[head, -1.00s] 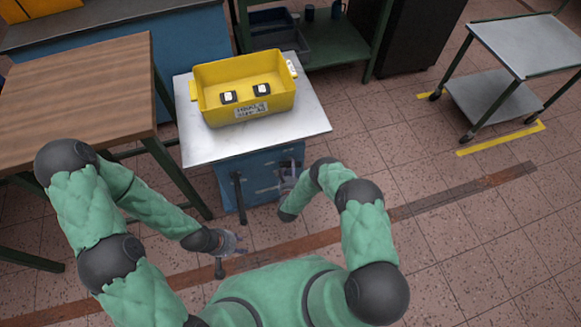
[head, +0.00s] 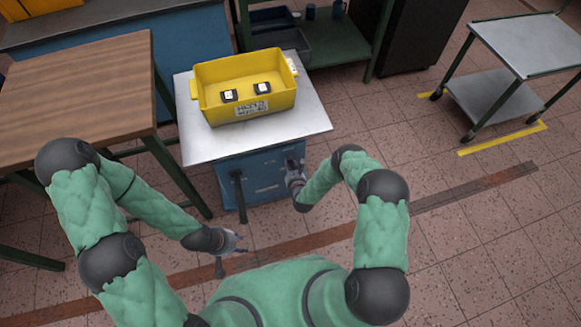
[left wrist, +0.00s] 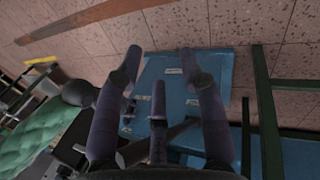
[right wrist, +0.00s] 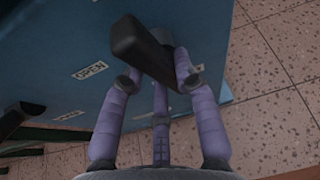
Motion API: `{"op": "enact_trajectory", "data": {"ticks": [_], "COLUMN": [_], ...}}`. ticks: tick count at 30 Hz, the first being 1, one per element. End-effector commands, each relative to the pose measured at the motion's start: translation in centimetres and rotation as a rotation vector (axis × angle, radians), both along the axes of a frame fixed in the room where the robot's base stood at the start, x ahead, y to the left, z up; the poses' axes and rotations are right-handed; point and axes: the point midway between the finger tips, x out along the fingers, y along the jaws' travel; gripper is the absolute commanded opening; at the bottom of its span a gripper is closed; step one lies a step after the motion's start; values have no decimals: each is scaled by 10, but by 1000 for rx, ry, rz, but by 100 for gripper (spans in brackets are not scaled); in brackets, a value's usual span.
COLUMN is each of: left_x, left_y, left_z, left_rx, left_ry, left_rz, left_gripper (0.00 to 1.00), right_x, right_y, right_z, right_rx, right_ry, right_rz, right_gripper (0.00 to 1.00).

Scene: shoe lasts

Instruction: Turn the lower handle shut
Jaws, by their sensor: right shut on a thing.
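The blue cabinet (head: 262,180) stands under a metal top, with a long dark handle (head: 238,188) on the left of its front. My right gripper (head: 292,170) is at the right of that front. In the right wrist view its fingers (right wrist: 158,75) are shut on a black handle (right wrist: 138,42), which lies slanted across them. A second dark handle (right wrist: 14,118) shows at the left edge there. I cannot tell which handle is the lower one. My left gripper (head: 234,244) is open and empty, in front of the cabinet; its fingers (left wrist: 158,58) stand apart.
A yellow bin (head: 250,112) with two small dark items sits on the metal top (head: 200,150). A wooden table (head: 80,90) stands close on the left. A grey trolley (head: 510,50) is farther right. The floor between cabinet and trolley is clear.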

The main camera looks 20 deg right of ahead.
Motion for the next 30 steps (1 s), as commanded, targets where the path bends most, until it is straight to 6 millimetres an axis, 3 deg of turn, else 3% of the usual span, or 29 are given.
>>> {"op": "enact_trajectory", "data": {"ticks": [12, 27, 28, 30], "left_x": [0, 0, 0, 0], "left_y": [0, 0, 0, 0], "left_z": [-8, -9, -9, -9], "left_rx": [0, 0, 0, 0], "left_ry": [0, 0, 0, 0], "left_rz": [0, 0, 0, 0], "left_gripper": [40, 40, 40, 40], "right_x": [1, 1, 1, 1], "right_y": [0, 0, 0, 0], "right_z": [1, 1, 1, 1], "right_rx": [166, 184, 184, 184], "right_ry": [6, 5, 5, 5], "right_rz": [1, 0, 0, 0], "right_gripper": [0, 0, 36, 54]}}
